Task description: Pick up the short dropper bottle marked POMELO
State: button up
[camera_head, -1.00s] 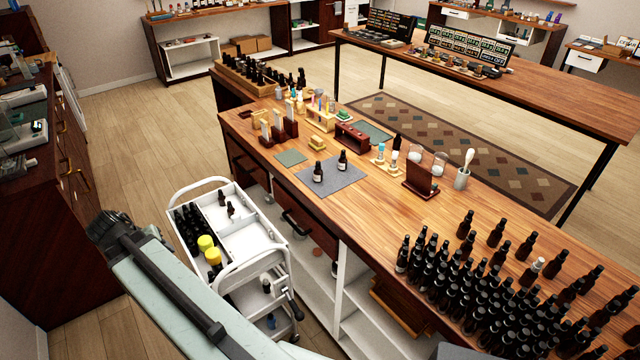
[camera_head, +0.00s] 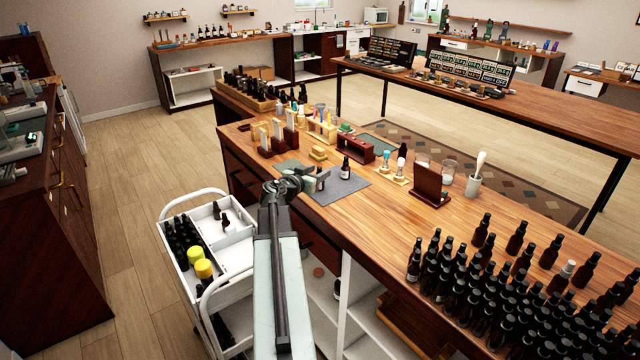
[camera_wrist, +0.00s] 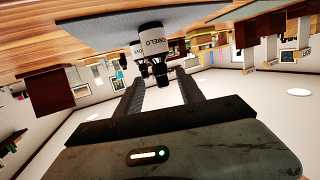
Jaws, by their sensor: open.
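In the wrist view, which is upside down, a dark bottle (camera_wrist: 152,42) has a white label reading "OMELO", its first letter cut off. It stands on a grey mat (camera_wrist: 95,32), with a second bottle (camera_wrist: 135,50) partly hidden behind it. My gripper (camera_wrist: 160,80) is open, its two fingers pointing toward the labelled bottle, with nothing held. In the head view, my gripper (camera_head: 300,183) is at the mat's near left edge.
A wooden rack (camera_head: 320,132) and a dark red block (camera_head: 356,150) stand beyond the mat. A dark stand (camera_head: 430,183) is to the right. Many dark bottles (camera_head: 470,285) crowd the near right table. A white cart (camera_head: 207,250) is at left. The mat's right part is clear.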

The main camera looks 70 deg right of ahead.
jog(key=x, duration=0.2)
jog(key=b+x, duration=0.1)
jog(key=x, duration=0.2)
jog(key=shift+w+d, duration=0.1)
jog(key=shift+w, duration=0.15)
jog(key=shift+s, duration=0.1)
grip_shut()
